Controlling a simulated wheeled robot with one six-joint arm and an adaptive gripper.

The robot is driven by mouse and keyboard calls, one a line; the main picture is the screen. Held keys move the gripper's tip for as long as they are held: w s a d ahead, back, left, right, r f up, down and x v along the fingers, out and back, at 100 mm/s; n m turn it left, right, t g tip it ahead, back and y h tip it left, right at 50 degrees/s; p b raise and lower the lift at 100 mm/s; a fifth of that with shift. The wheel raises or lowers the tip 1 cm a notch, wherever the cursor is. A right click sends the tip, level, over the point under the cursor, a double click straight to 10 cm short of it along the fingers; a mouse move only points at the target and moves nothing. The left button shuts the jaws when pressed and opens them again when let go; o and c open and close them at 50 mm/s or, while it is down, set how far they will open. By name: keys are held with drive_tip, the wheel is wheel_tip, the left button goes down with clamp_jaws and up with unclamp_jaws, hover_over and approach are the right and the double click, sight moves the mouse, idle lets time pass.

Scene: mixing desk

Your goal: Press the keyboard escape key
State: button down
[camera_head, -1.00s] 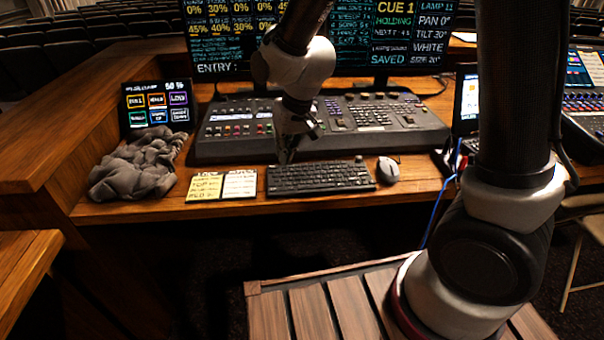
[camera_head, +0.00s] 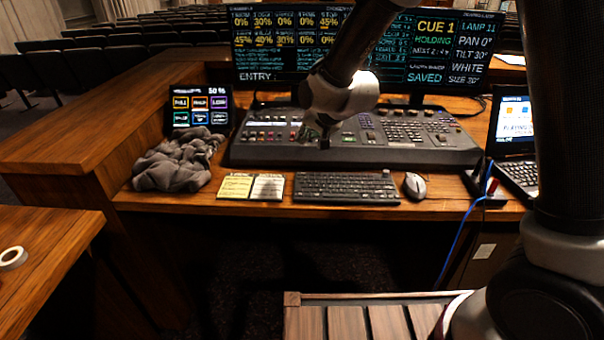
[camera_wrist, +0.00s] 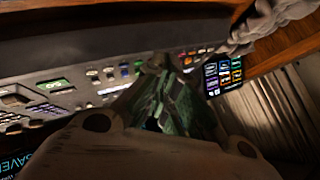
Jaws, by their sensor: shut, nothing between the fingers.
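The black keyboard (camera_head: 346,188) lies flat near the front edge of the desk in the head view. Its escape key, at the far left corner, is too small to make out clearly. My gripper (camera_head: 324,143) is shut and empty. It is raised, and in the picture it overlaps the front part of the lighting console, above and behind the keyboard and apart from it. In the wrist view my gripper (camera_wrist: 156,66) shows dark fingers in front of the console's buttons. The keyboard is not visible there.
The lighting console (camera_head: 250,151) stands behind the keyboard. A mouse (camera_head: 415,186) is on the right; a yellow-and-white note card (camera_head: 251,187) and grey cloth (camera_head: 172,164) are on the left. A tablet (camera_head: 199,106), monitors (camera_head: 450,50) and a laptop (camera_head: 514,128) stand around.

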drive_tip(key=shift+f, duration=4.25)
drive_tip(key=shift+f, duration=0.4)
drive_tip(key=shift+f, duration=0.3)
drive_tip(key=shift+r, duration=0.7)
drive_tip(key=shift+r, duration=2.55)
